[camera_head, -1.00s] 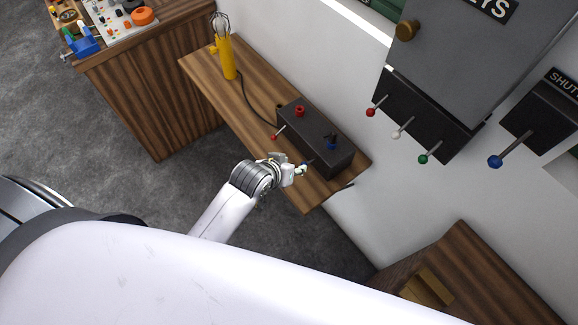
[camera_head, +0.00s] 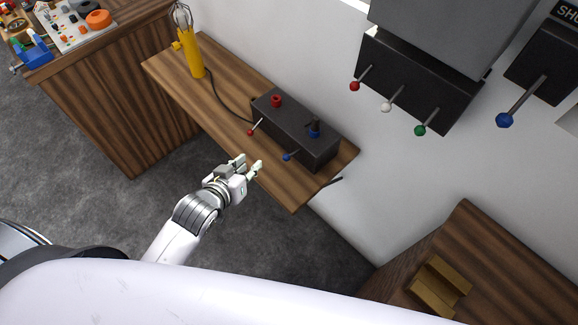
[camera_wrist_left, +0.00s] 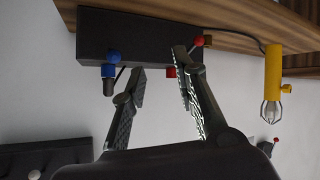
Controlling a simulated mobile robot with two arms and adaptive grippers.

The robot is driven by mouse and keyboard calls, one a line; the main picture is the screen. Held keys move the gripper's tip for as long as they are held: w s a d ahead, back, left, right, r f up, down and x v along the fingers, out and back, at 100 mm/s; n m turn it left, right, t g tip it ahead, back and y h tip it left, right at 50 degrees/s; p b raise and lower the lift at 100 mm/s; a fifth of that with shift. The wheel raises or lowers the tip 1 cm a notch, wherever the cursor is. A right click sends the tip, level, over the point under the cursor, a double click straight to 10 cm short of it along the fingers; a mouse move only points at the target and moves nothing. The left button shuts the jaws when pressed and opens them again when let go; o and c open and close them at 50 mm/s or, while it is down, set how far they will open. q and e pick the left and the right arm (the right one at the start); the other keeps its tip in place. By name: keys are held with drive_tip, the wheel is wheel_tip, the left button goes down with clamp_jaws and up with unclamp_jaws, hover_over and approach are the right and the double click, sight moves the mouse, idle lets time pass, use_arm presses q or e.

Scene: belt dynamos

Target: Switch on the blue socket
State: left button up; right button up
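A black box (camera_head: 297,133) lies on the narrow wooden shelf. On its top are a red socket (camera_head: 276,101) and a blue socket (camera_head: 313,128), with a dark piece in the blue one. On its front side are a red-tipped lever (camera_head: 250,132) and a blue-tipped lever (camera_head: 286,157). My left gripper (camera_head: 249,165) is at the shelf's front edge, left of the blue-tipped lever and apart from it. In the left wrist view its two fingers (camera_wrist_left: 158,62) are spread and empty, with the blue tip (camera_wrist_left: 114,57) beyond the left finger. My right gripper is not in view.
A yellow lamp (camera_head: 194,57) with a wire cage stands on the shelf, its cable running to the box. A grey wall cabinet with red, white and green levers (camera_head: 419,131) hangs at right, beside a blue-tipped lever (camera_head: 503,120). A wooden surface with a brass-coloured block (camera_head: 440,287) is lower right.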

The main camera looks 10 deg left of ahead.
sight(292, 154)
use_arm(q)
drive_tip(key=s+d+f+m+t+h+b, duration=0.1)
drive_tip(key=s+f+m+t+h+b, duration=0.45)
drive_tip(key=b, duration=1.25)
drive_tip(key=shift+n+g+h, duration=0.45)
drive_tip(key=shift+g+h, duration=0.2)
drive_tip(key=shift+h, duration=0.1)
drive_tip(key=x, duration=0.5)
drive_tip(key=p+x, duration=0.1)
drive_tip(key=x, duration=1)
drive_tip(key=shift+w+d+r+p, duration=0.25)
drive_tip(key=shift+r+p, duration=0.1)
drive_tip(key=shift+p, duration=0.05)
drive_tip(key=shift+c, duration=0.2)
clamp_jaws()
